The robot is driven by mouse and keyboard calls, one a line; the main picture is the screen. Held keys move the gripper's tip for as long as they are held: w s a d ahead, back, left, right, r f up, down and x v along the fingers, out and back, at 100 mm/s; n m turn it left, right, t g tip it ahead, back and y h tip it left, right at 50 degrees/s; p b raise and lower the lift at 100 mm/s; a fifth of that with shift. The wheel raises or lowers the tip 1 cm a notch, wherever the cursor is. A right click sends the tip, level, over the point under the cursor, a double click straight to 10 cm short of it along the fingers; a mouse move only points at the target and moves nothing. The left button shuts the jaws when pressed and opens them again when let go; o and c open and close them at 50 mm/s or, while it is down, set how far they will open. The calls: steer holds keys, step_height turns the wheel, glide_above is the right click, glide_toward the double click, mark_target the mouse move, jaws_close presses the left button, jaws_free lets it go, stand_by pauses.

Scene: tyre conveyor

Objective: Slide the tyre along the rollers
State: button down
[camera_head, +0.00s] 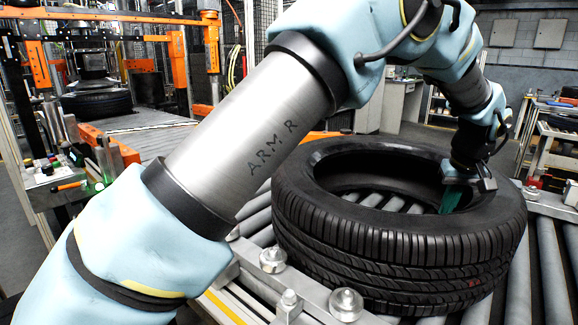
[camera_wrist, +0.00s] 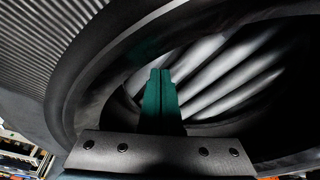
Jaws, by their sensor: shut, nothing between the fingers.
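The black tyre (camera_head: 385,245) lies flat on the metal rollers (camera_head: 548,268) in the head view. My gripper (camera_head: 449,203) points down into the tyre's centre hole near its right side. Its green fingers are shut together with nothing between them. In the wrist view the closed green fingers (camera_wrist: 160,95) stand in front of the hole, with the tyre (camera_wrist: 62,75) curving around on the left and top. Rollers (camera_wrist: 215,80) show through the hole. Whether the fingers touch the tyre's inner edge cannot be told. My arm hides part of the rollers on the left.
Another tyre (camera_head: 96,104) lies at the back left near orange framing (camera_head: 180,70). A bench (camera_head: 556,130) is at the right. Bare rollers lie right of the tyre.

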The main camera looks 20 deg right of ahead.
steer(key=w+d+p+v, duration=0.1)
steer(key=w+p+v, duration=0.1)
steer(key=p+v, duration=0.7)
steer(key=shift+w+d+v, duration=0.25)
steer(key=shift+w+v, duration=0.2)
steer(key=shift+v, duration=1.65)
steer(key=shift+w+r, duration=0.1)
